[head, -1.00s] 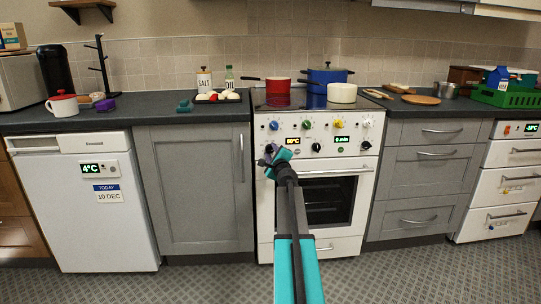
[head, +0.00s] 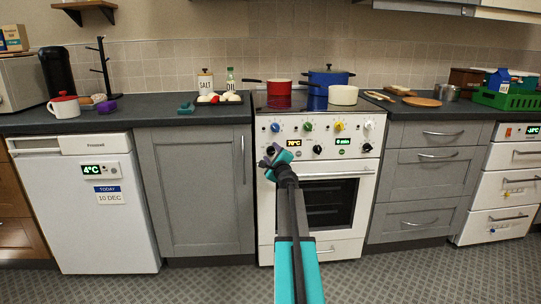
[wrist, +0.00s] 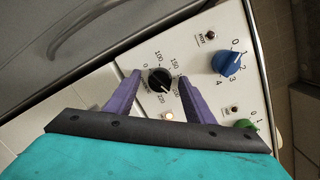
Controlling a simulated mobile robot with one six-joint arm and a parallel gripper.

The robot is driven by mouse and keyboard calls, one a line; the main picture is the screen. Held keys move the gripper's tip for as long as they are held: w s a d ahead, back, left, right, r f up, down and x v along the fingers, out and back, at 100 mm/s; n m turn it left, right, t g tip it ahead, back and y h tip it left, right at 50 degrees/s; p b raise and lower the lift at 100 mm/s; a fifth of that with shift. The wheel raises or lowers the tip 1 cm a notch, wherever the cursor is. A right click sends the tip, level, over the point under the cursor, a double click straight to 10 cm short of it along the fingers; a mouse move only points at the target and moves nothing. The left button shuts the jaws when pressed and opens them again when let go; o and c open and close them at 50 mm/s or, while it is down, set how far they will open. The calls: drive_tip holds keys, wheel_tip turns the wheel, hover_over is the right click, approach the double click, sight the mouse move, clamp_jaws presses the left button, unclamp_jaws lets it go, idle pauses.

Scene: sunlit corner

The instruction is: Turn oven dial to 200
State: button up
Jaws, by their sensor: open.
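The white oven (head: 345,215) stands in the middle of the head view. Its left display (head: 294,143) seems to read 70°C. The black temperature dial (wrist: 159,80) shows in the wrist view, with printed numbers such as 100 and 150 around it. Its pale pointer mark seems to face the lower right, but I cannot read the exact number. My gripper (wrist: 160,76) is open, with one purple finger on each side of the dial. Whether the fingers touch it I cannot tell. In the head view my gripper (head: 275,157) hides this dial.
A blue knob (wrist: 227,62) and a green knob (wrist: 246,125) sit close to the dial on the panel. A red pan (head: 279,94), a blue pot (head: 328,76) and a white pot (head: 343,95) stand on the hob. The floor in front is clear.

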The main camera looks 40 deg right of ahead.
drive_tip(key=shift+s, duration=0.15)
drive_tip(key=p+v, duration=0.1)
drive_tip(key=v, duration=1.2)
drive_tip(key=shift+s+a, duration=0.15)
drive_tip(key=shift+a, duration=0.05)
idle(0.7)
